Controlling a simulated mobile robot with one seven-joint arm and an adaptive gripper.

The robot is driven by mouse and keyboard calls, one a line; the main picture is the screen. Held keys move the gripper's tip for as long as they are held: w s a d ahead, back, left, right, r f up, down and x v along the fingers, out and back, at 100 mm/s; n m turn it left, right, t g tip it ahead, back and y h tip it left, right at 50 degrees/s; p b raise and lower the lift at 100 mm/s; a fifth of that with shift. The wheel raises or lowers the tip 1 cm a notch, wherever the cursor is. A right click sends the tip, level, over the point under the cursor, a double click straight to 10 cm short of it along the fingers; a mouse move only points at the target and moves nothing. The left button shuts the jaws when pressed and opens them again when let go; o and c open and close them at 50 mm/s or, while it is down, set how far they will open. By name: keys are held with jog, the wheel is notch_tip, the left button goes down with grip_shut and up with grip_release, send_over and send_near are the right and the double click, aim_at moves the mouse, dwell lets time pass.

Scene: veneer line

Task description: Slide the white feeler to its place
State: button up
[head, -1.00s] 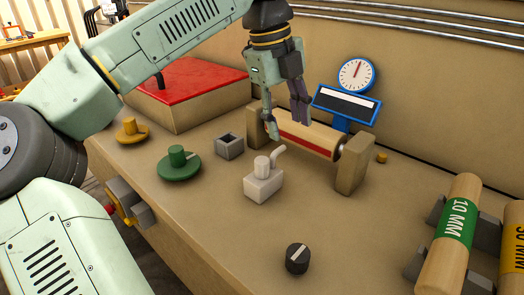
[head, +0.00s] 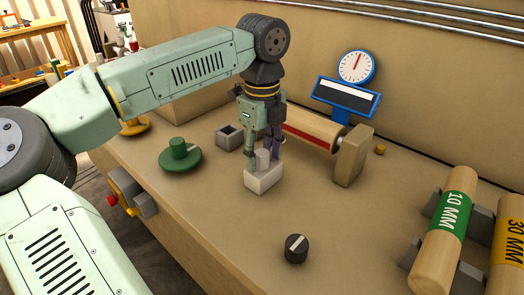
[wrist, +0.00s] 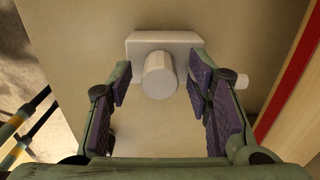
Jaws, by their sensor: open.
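The white feeler (head: 263,182), a small block with a round upright knob, stands on the bench in front of the roller (head: 310,131). My gripper (head: 263,163) points down over it, open, with one finger on each side of the knob. In the wrist view the feeler's block (wrist: 163,40) and knob (wrist: 159,76) show between the open fingers (wrist: 160,82), with gaps on both sides of the knob. The feeler's curved arm is hidden behind my gripper in the head view; a white end (wrist: 243,80) shows beyond the right finger in the wrist view.
A grey open box (head: 230,138) and a green knob (head: 180,156) stand left of the feeler. A black dial (head: 296,248) is in front. The roller's end block (head: 350,156) and a blue gauge (head: 346,98) are behind right. Labelled rolls (head: 450,222) lie at the right.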

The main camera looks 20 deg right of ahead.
jog(key=shift+f, duration=0.1)
jog(key=shift+c, duration=0.3)
grip_shut()
dwell(0.6)
